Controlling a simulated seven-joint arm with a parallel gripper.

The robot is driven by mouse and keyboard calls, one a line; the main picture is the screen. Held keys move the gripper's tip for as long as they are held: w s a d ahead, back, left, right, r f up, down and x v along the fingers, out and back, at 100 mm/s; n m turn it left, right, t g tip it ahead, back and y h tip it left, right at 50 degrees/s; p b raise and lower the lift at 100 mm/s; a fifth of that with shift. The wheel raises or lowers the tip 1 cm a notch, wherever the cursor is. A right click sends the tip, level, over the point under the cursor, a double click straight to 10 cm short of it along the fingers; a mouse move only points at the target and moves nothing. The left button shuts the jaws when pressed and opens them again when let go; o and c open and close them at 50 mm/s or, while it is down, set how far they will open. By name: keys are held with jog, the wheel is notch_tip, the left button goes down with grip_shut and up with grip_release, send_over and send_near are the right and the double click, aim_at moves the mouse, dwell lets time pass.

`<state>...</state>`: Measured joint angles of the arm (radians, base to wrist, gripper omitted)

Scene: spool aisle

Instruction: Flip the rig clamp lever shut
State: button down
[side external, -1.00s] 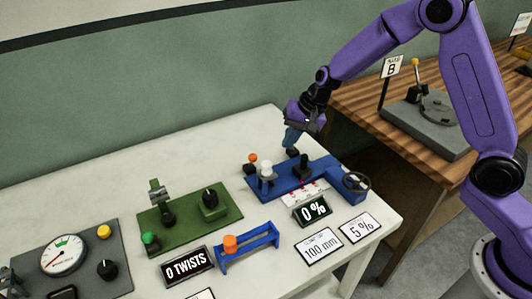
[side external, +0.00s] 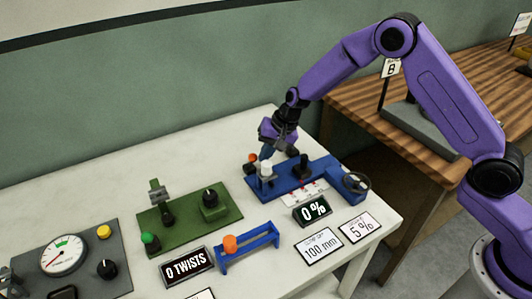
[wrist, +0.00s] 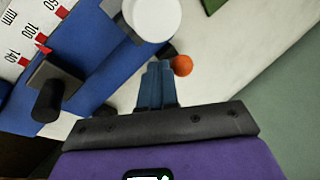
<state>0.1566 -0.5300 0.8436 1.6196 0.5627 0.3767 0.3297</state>
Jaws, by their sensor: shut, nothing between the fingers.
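The blue rig (side external: 290,187) lies near the right end of the white table. An orange ball knob (side external: 252,157), which looks like the clamp lever's end, stands at its left end beside a white round-topped post (side external: 266,168). My gripper (side external: 266,154) is shut and empty, pointing down just right of the orange ball and behind the white post. In the wrist view my closed blue fingers (wrist: 158,70) appear right beside the orange ball (wrist: 182,65), with the white top (wrist: 152,18) beyond them. I cannot tell whether they touch the ball. The lever's shaft is mostly hidden.
A black post (side external: 303,166) and a handwheel (side external: 356,183) stand on the rig to the right. A 0 % display (side external: 312,209) is in front. A green board (side external: 190,218) lies to the left. The table behind the rig is clear.

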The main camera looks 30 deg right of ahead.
jog(key=shift+w+r+g, duration=0.35)
jog(key=shift+w+g, duration=0.3)
jog(key=shift+g, duration=0.15)
dwell(0.5)
jog(key=shift+g, duration=0.6)
jog(key=w, duration=0.4)
jog(key=shift+w+r, duration=0.2)
jog(key=shift+r, duration=0.3)
jog(key=shift+r, duration=0.65)
jog(key=shift+d, duration=0.1)
